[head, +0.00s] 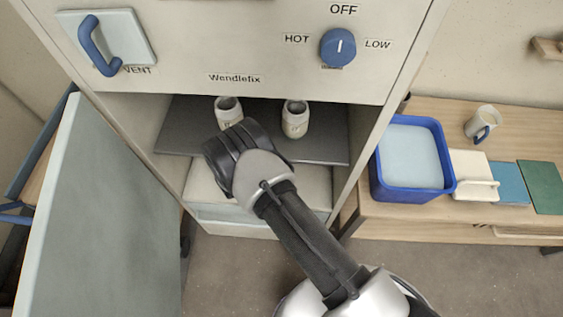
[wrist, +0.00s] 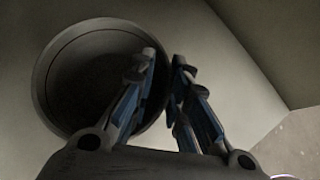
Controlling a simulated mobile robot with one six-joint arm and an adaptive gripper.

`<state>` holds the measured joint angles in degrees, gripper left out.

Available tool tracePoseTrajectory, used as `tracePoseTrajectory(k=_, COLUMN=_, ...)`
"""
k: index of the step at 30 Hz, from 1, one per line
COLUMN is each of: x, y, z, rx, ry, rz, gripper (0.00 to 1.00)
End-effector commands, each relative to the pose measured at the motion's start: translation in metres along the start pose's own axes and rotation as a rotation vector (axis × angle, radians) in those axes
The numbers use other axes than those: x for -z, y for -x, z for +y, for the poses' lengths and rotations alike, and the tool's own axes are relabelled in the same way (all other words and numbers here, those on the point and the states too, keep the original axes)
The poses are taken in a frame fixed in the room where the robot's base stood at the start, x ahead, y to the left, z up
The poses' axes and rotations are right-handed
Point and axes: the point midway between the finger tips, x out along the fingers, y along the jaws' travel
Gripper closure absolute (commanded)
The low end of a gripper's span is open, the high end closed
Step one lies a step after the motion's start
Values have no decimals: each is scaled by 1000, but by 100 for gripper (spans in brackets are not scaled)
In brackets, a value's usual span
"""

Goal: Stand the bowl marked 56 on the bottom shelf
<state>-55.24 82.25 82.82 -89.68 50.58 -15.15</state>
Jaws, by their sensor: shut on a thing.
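My gripper (head: 228,150) reaches into the open cabinet, in front of the dark shelf. In the wrist view its fingers (wrist: 165,62) are closed on the rim of a dark round bowl (wrist: 75,80), one finger inside it and one outside. The head view does not show the bowl, which is hidden by my gripper. No number can be read on it. The pale bottom shelf (head: 312,183) lies below the dark shelf, partly covered by my arm. I cannot tell whether the bowl touches a surface.
Two small pale jars, one left (head: 229,108) and one right (head: 295,120), stand on the dark shelf (head: 180,135). The open cabinet door (head: 110,215) is at left. A blue tub (head: 378,170) and a mug (head: 484,118) stand on the bench at right.

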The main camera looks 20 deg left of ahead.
Motion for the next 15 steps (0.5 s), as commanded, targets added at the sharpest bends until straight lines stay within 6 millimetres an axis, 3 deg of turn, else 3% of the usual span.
tracePoseTrajectory(k=2, x=-10, y=-14, z=0, rx=2, ry=-7, rz=-1, gripper=100)
tracePoseTrajectory(k=5, x=2, y=-23, z=0, rx=-1, ry=0, rz=0, gripper=100)
tracePoseTrajectory(k=15, x=2, y=-24, z=0, rx=-1, ry=-2, rz=-1, gripper=100)
